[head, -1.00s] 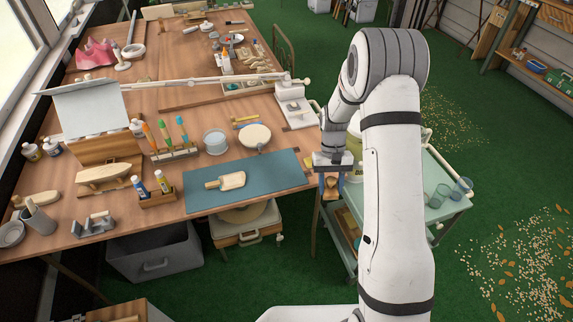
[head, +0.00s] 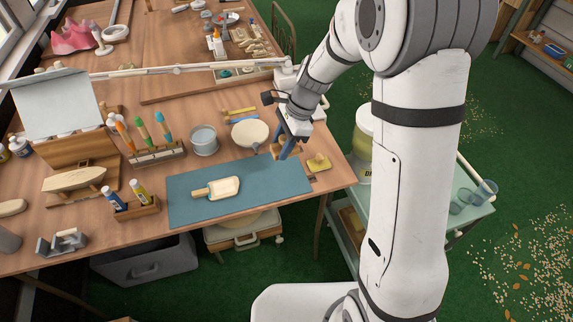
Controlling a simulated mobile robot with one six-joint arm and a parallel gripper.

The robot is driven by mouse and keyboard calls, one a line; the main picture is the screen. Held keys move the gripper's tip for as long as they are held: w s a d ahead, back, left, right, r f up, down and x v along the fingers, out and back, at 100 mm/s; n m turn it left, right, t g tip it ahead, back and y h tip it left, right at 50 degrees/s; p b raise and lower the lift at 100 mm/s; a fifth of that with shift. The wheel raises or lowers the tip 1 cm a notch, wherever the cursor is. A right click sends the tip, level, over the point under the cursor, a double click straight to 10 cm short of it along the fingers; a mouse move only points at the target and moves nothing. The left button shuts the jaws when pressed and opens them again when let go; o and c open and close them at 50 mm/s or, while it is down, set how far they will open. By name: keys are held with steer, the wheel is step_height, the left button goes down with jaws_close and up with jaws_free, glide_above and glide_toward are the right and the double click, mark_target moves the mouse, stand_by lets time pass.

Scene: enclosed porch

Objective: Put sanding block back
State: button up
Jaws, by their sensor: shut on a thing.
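My gripper (head: 286,146) is over the right part of the workbench, just above the back right corner of the blue-green mat (head: 290,178). Its blue fingers are shut on a small tan-brown block, which I take to be the sanding block (head: 277,150). The fingers hide much of it. I cannot tell whether it touches the bench. A yellow block (head: 318,161) sits on a small wooden base right of the gripper, near the bench's right edge.
A wooden paddle-shaped piece (head: 217,188) lies on the mat. A green cart (head: 470,218) with cups stands right of the bench. The mat's right part is clear.

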glide_above(277, 176)
steer(key=d, duration=0.1)
steer(key=f, duration=0.5)
steer(key=shift+w+d+f, duration=0.15)
steer(key=shift+w, duration=0.15)
steer(key=shift+f+b, duration=0.3)
steer(key=shift+f, duration=1.95)
steer(key=shift+f, duration=0.15)
steer(key=o, duration=0.9)
steer(key=v, duration=1.2)
steer(key=s+d+r+n+t+h, duration=0.1)
steer(key=s+d+r+n, duration=0.2)
steer(key=s, duration=0.3)
steer(key=s+d+r+n+t+h, duration=0.1)
steer(key=s+d+r+n+h, duration=0.1)
steer(key=s+d+r+n, duration=0.2)
steer(key=s+d+r+n+t+h, duration=0.1)
steer(key=s+d+r+n+t, duration=0.1)
steer(key=s+d+r+n, duration=0.2)
steer(key=shift+s+r+n, duration=0.1)
steer(key=shift+s+n, duration=0.75)
steer(key=shift+s, duration=0.7)
steer(key=shift+s+n, duration=0.85)
steer(key=shift+s, duration=0.7)
